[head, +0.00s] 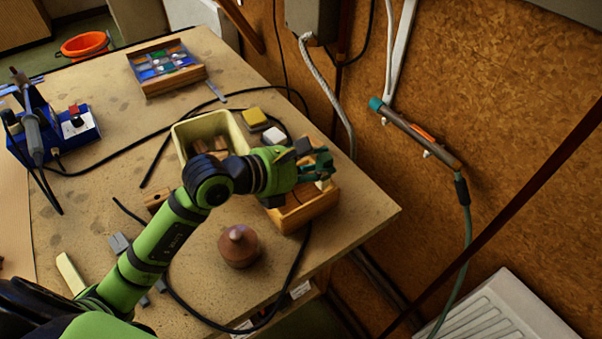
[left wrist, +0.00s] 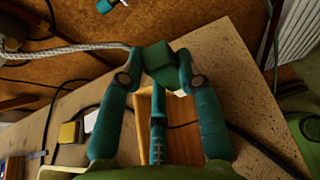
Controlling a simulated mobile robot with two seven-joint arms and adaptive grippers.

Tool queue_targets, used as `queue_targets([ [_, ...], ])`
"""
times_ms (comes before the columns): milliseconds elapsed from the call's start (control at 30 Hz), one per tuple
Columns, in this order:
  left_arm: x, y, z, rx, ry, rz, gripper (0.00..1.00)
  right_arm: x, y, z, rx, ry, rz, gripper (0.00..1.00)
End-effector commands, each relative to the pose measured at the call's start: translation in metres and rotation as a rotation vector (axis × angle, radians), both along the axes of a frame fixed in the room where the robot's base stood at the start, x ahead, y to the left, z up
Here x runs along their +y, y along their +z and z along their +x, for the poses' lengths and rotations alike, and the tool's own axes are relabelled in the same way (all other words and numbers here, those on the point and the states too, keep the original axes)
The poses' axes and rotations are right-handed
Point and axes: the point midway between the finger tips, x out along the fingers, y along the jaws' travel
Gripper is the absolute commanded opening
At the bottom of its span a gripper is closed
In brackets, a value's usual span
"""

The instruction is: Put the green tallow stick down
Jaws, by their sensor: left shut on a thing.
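My left gripper (head: 318,166) is above the wooden box (head: 308,212) near the right edge of the workbench. In the left wrist view its teal fingers (left wrist: 160,66) are shut on the dark green tallow stick (left wrist: 157,54), seen nearly end-on. The stick appears to be above the box, which shows below the fingers in that view (left wrist: 187,108); I cannot tell the height. In the head view the fingers hide most of the stick. My right gripper is not in view.
A cream bin (head: 181,148) stands left of the box. A yellow block (head: 254,117) and a white block (head: 274,135) lie behind it. A brown round-knobbed object (head: 239,246) stands in front. Black cables cross the workbench (head: 362,212); its right corner is clear.

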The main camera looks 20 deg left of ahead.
Motion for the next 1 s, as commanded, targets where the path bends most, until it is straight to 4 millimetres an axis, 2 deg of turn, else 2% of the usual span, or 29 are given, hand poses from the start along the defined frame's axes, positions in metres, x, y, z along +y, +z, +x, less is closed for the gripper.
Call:
queue_targets([
  [33,0.012,-0.006,0.002,0.005,0.004,0.004,0.02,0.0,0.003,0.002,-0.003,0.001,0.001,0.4],
  [100,0.021,-0.013,0.004,0.003,0.001,0.002,0.02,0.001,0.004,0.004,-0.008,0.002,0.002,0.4],
  [233,0.032,-0.019,0.007,0.0,0.001,0.0,0.02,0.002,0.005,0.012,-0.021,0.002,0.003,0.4],
  [367,0.033,-0.03,0.007,0.003,0.002,-0.002,0.02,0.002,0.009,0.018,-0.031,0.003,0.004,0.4],
  [500,0.033,-0.051,0.007,0.003,0.001,-0.002,0.02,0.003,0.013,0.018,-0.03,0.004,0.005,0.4],
  [600,0.033,-0.059,0.007,0.0,0.001,-0.002,0.02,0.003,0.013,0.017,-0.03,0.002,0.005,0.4],
  [967,0.033,-0.064,0.007,-0.002,0.0,-0.001,0.02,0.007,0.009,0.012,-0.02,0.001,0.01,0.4],
  [1000,0.033,-0.063,0.007,-0.002,0.0,-0.001,0.42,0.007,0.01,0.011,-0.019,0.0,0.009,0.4],
])
